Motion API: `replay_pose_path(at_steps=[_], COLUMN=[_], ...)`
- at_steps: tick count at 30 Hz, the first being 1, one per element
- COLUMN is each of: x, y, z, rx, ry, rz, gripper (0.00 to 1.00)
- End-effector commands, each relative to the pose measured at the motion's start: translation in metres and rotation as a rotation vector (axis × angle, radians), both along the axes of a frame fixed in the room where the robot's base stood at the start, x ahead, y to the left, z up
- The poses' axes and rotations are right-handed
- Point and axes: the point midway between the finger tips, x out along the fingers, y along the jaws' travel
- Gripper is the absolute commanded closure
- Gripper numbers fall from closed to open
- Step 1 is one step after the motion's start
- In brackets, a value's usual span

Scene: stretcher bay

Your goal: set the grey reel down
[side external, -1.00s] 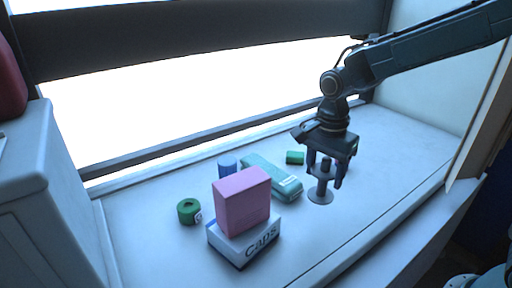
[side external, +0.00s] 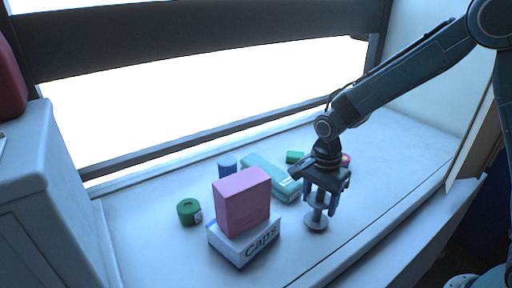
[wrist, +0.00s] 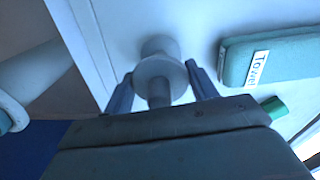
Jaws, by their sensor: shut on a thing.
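The grey reel (side external: 316,224) is upright, its round lower flange just at or slightly above the pale worktop; I cannot tell whether it touches. My gripper (side external: 319,208) points down and is shut around the reel's upper part. In the wrist view, the two fingers of my gripper (wrist: 161,82) stand on either side of the grey reel (wrist: 158,70).
A pink box (side external: 241,203) sits on a white "Caps" box (side external: 246,243) to the left. A teal case (side external: 270,176), labelled "Towel" in the wrist view (wrist: 275,56), lies behind. Green roll (side external: 189,211), blue cylinder (side external: 228,167) and green block (side external: 295,157) stand around. The right worktop (side external: 395,185) is clear.

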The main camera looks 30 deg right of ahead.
Motion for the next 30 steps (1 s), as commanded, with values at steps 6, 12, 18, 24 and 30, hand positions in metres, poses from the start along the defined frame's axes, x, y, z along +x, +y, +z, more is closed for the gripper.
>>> replay_pose_path(at_steps=[6, 12, 18, 24, 30], x=[0.0002, 0.0001, 0.0001, 0.0001, 0.0002], y=[0.0, 0.0, 0.0, 0.0, 0.0], z=[-0.0041, -0.0052, -0.0071, -0.0069, -0.0049], rx=[0.0, 0.0, 0.0, 0.0, 0.0], ry=[-0.002, -0.001, -0.001, -0.001, -0.002], rz=[0.0, 0.0, 0.0, 0.0, 0.0], gripper=[0.66, 0.66, 0.23, 0.21, 0.21])
